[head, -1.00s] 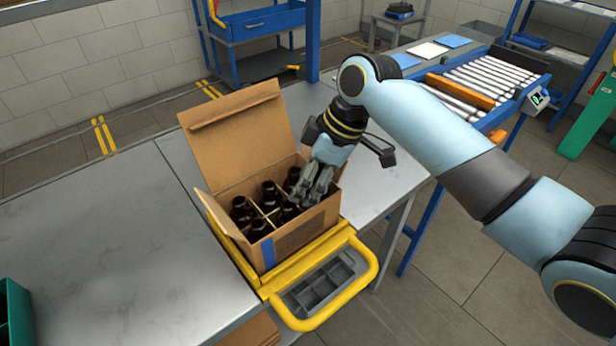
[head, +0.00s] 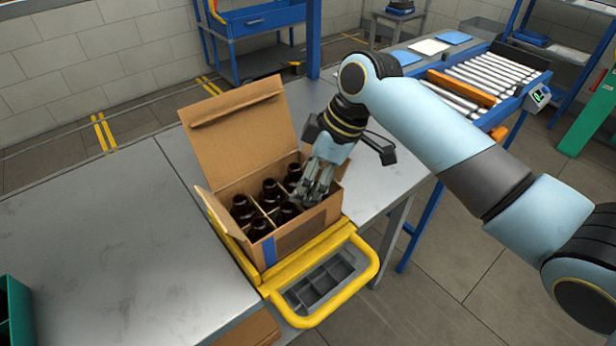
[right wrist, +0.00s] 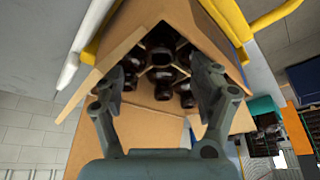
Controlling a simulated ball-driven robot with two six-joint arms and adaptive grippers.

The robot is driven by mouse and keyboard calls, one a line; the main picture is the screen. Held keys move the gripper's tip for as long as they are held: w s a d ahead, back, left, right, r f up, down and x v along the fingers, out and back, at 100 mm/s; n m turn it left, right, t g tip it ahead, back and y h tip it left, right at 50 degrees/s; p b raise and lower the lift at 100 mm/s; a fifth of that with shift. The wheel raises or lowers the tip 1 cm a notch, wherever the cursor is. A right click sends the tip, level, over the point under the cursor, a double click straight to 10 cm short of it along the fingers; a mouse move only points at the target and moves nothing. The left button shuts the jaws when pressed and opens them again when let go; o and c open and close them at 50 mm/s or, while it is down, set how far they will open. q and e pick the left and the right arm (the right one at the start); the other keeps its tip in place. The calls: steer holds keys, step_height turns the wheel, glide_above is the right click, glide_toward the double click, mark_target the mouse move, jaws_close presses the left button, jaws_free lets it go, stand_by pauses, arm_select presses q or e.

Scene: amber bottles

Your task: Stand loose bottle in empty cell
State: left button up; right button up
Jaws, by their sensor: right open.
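An open cardboard box (head: 310,228) stands on the metal table, with thin cardboard dividers and several dark amber bottles in its cells. Bottles show at the left (head: 242,209), in the middle (head: 269,193) and at the front (head: 259,228). My right gripper (head: 312,195) points down over the right end of the box and hides part of that end. In the right wrist view my right gripper (right wrist: 160,76) is open, its fingers wide apart, with dark bottles (right wrist: 162,88) beyond and between them. I cannot tell which bottle is loose. My left gripper is not in view.
The box's tall back flap (head: 240,130) stands up behind the cells. A yellow-framed holder (head: 372,268) with an empty grey divided tray (head: 322,280) is at the front. The table left of the box (head: 100,235) is clear. A roller conveyor (head: 485,80) stands at the back right.

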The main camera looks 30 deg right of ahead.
steer(key=v, duration=1.2)
stand_by(0.6)
